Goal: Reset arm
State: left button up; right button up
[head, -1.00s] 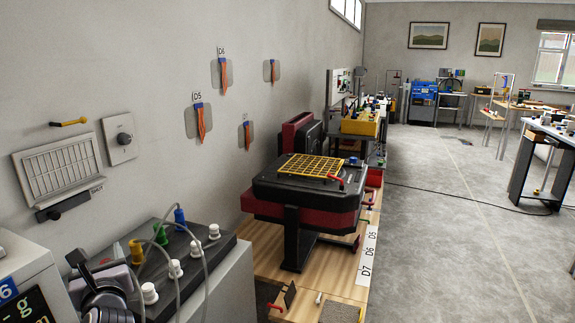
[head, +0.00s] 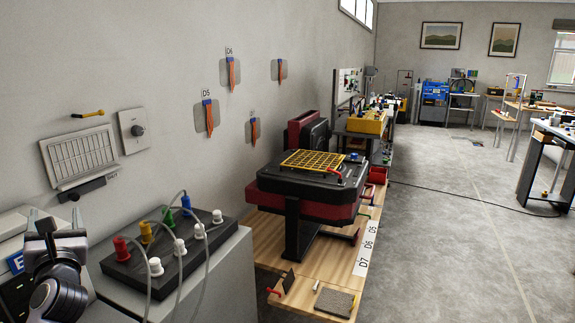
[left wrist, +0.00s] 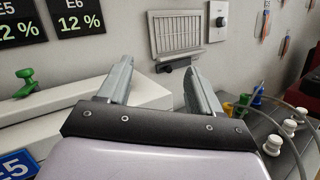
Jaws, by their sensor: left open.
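My left gripper (left wrist: 155,85) is open and empty in the left wrist view, its two grey fingers spread apart and pointing at the wall. In the head view the left gripper (head: 41,218) is at the lower left, above a white box and left of the black valve block (head: 130,268). The block carries red, yellow, green and blue fittings, white knobs and grey hoses. No object is between the fingers. My right gripper is not in view.
A black and red machine with a yellow grid (head: 312,162) stands on a wooden bench (head: 268,232). A wall vent (head: 80,155) and a dial plate (head: 135,131) are behind the gripper. Orange-handled tools hang on the wall. Open grey floor (head: 440,240) lies to the right.

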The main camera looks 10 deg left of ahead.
pick_arm(q)
jog(key=s+a+r+m+t+y, duration=0.25)
jog(key=a+r, duration=0.35)
jog(key=r, duration=0.3)
jog(key=s+d+f+m+t+h, duration=0.1)
jog(key=d+f+m+h, duration=0.85)
jog(key=m, duration=0.55)
jog(key=d+f+m+t+h, duration=0.1)
jog(key=d+f+m+h, duration=0.9)
jog(key=m, duration=0.5)
jog(key=s+d+f+m+g, duration=0.25)
jog(key=s+f+m, duration=0.3)
jog(key=f, duration=0.35)
jog(key=s+d+f+m+g, duration=0.2)
jog(key=s+f+m+g, duration=0.25)
jog(key=s+f, duration=0.3)
jog(key=s+d+f+m+g, duration=0.3)
jog(key=s+f+m, duration=0.3)
jog(key=f, duration=0.3)
jog(key=d+n, duration=0.4)
jog(key=d, duration=0.5)
jog(key=shift+d+r+n+t+y+p, duration=0.2)
jog(key=shift+d+n+t+y+p, duration=0.15)
jog(key=shift+p, duration=0.1)
